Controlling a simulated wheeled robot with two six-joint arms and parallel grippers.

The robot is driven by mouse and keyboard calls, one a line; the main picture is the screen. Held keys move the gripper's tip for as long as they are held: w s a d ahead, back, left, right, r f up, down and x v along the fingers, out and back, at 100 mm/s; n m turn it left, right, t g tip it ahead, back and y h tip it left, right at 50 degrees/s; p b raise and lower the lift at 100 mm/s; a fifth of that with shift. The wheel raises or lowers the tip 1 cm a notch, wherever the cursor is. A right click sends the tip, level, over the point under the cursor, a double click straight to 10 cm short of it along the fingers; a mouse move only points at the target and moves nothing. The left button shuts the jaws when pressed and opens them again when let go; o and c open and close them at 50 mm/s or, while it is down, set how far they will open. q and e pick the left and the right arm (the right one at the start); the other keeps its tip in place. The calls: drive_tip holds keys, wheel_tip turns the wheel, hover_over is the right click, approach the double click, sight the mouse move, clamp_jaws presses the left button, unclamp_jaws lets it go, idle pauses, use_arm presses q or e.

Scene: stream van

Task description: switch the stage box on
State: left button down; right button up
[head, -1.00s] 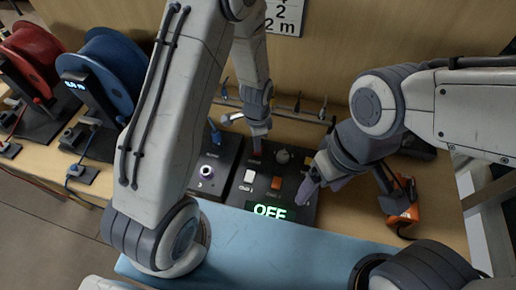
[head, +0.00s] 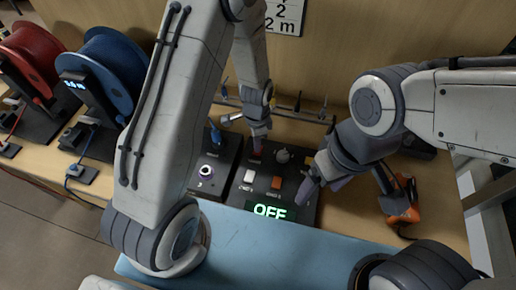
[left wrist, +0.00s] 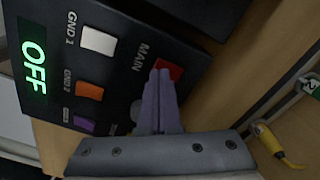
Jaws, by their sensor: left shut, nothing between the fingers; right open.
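The stage box is a black panel (head: 236,205) on the bench, with a green display (head: 270,211) reading OFF. In the left wrist view the display (left wrist: 34,67) also reads OFF. A red switch (left wrist: 170,69) labelled MAIN sits on the panel. My left gripper (head: 258,150) is shut and empty, and its purple fingertips (left wrist: 160,74) overlap the red switch in the left wrist view; whether they touch it I cannot tell. White GND 1 (left wrist: 98,40) and orange GND 2 (left wrist: 89,91) switches sit beside it. My right gripper (head: 309,190) is open over the panel's right side.
Another black unit with a round knob (head: 207,171) stands left of the panel. A red reel (head: 35,50) and a blue reel (head: 115,65) stand farther left. An orange tool (head: 401,205) lies at right. A rail with hanging plugs (head: 297,102) runs behind.

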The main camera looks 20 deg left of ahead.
use_arm(q)
drive_tip(key=shift+f+b, duration=0.55)
drive_tip(key=shift+f, duration=0.25)
drive_tip(key=shift+r, duration=0.15)
wheel_tip(320, 180, up, 7)
drive_tip(key=p, duration=0.6)
idle(0.4)
idle(0.3)
drive_tip(key=shift+d, duration=0.1)
drive_tip(key=s+d+r+n+b, duration=0.2)
drive_tip(key=s+d+r, duration=0.4)
drive_tip(key=r, duration=0.4)
drive_tip(key=s+d+r+n+b, duration=0.1)
drive_tip(key=s+r, duration=0.2)
drive_tip(key=s, duration=0.4)
drive_tip(key=s+r+n+h, duration=0.1)
drive_tip(key=s+r, duration=0.3)
drive_tip(key=s, duration=0.3)
drive_tip(key=shift+s+d+r+n+b, duration=0.2)
drive_tip(key=shift+s+d+n+b, duration=0.1)
drive_tip(key=shift+s+d+b, duration=0.1)
